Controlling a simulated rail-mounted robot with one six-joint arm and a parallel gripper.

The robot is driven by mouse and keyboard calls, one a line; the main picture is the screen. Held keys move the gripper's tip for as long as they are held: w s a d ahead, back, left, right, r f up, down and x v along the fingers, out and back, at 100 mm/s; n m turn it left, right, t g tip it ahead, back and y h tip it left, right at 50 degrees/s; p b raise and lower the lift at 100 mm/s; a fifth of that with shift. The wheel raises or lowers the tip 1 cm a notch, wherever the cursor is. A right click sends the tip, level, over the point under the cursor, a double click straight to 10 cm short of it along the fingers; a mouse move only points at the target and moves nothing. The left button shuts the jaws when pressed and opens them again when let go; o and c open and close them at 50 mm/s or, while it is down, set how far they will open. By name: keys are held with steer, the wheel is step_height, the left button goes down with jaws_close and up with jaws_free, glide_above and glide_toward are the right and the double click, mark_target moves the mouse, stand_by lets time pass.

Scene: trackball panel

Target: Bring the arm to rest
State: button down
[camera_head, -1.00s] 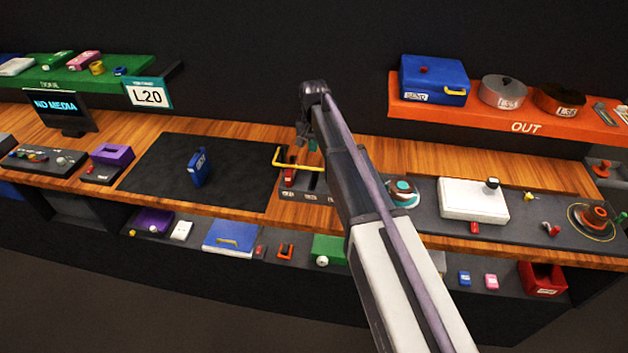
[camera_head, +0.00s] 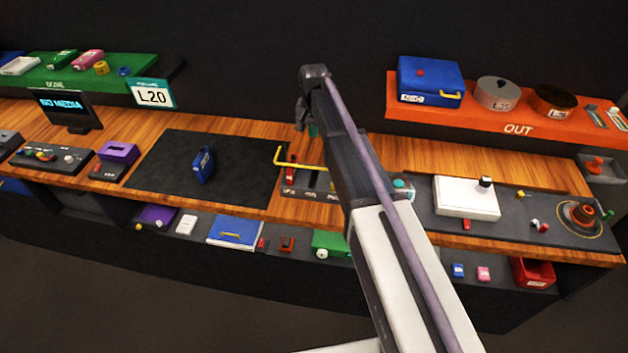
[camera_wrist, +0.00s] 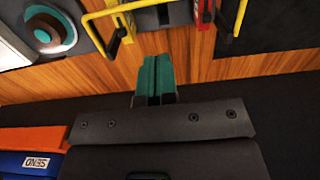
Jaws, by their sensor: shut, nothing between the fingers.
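My gripper shows in the wrist view with its two teal fingers (camera_wrist: 156,78) pressed together and nothing between them. In the head view my arm rises from the lower right, bends at the top, and the gripper (camera_head: 313,130) hangs down behind it, mostly hidden. It appears to be above the wooden counter (camera_head: 232,197), near the yellow bar (camera_head: 300,162), apart from any object as far as I can see.
A slotted panel with red and yellow handles (camera_wrist: 228,15) lies near the gripper. A round teal-and-brown part (camera_wrist: 47,28) sits beside it. The orange OUT shelf (camera_head: 470,122) carries a blue box (camera_head: 430,80). A dark mat (camera_head: 160,160) holds a small blue item (camera_head: 203,165).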

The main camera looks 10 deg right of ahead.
stand_by(0.4)
steer(key=s+d+f+n+b, duration=0.1)
steer(key=s+f+b, duration=0.3)
steer(key=s, duration=0.6)
steer(key=s+d+f+n+b, duration=0.1)
steer(key=s+f+b, duration=0.3)
steer(key=s, duration=0.5)
steer(key=s+d+f+n+b, duration=0.1)
steer(key=s+f+b, duration=0.3)
steer(key=s, duration=0.6)
steer(key=shift+s+d+n, duration=0.3)
steer(key=shift+d+n, duration=0.1)
steer(key=shift+n, duration=0.1)
